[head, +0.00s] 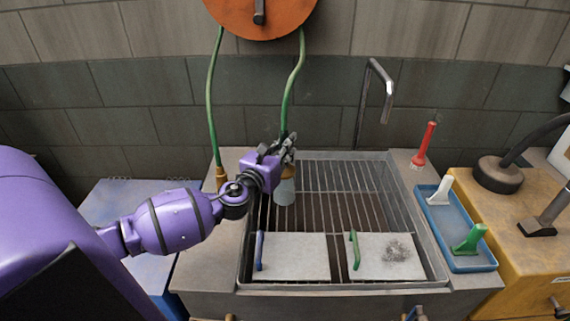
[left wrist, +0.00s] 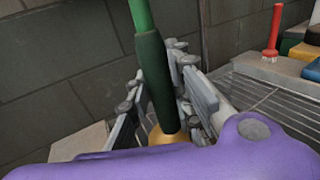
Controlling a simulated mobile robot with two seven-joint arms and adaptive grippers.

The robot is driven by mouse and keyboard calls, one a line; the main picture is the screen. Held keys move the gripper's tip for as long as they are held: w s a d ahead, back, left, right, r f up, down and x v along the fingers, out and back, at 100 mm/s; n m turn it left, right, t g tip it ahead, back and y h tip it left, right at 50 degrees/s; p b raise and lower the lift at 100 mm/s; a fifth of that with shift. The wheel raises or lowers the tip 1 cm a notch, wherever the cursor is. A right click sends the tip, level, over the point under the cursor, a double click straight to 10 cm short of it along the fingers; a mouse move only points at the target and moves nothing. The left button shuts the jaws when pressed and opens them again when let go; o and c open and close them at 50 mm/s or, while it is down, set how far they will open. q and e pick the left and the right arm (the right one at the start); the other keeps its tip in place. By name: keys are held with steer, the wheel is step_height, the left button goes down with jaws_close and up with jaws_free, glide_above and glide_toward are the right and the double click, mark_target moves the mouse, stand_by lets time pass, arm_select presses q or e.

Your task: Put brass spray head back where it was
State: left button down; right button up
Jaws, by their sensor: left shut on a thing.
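My left gripper (head: 288,150) is shut on the brass spray head's dark green hose sleeve (left wrist: 157,85), above the left part of the sink grate. The brass of the spray head (left wrist: 167,137) shows below the sleeve in the left wrist view, partly hidden by my purple wrist. In the head view the brass spray head (head: 288,171) points down below the fingers, with a pale grey shape (head: 285,190) under it; I cannot tell what that is. The green hose (head: 292,85) runs up to the orange reel (head: 262,12). My right gripper is not in view.
Another hose length drops to a brass fitting (head: 221,178) left of the sink. Two pale slabs (head: 296,270) (head: 372,269) lie on the grate, the right one with a grey smudge. A bent faucet (head: 386,98) stands behind; a blue tray (head: 433,222) and red-handled tool (head: 426,140) are right.

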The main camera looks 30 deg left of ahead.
arm_select(q)
steer(key=w+a+f+b, duration=0.1)
steer(key=w+f, duration=0.1)
steer(key=f, duration=0.1)
steer(key=w+a+f+b, duration=0.2)
steer(key=w+f, duration=0.1)
steer(key=f, duration=0.1)
steer(key=w+a+f+b, duration=0.2)
steer(key=w+f, duration=0.1)
steer(key=f, duration=0.1)
steer(key=shift+f, duration=0.15)
steer(key=c, duration=2)
jaws_free()
steer(key=shift+f+b, duration=0.2)
steer(key=shift+b, duration=0.1)
steer(key=o, duration=0.4)
steer(key=shift+d+r, duration=0.1)
steer(key=shift+r, duration=0.05)
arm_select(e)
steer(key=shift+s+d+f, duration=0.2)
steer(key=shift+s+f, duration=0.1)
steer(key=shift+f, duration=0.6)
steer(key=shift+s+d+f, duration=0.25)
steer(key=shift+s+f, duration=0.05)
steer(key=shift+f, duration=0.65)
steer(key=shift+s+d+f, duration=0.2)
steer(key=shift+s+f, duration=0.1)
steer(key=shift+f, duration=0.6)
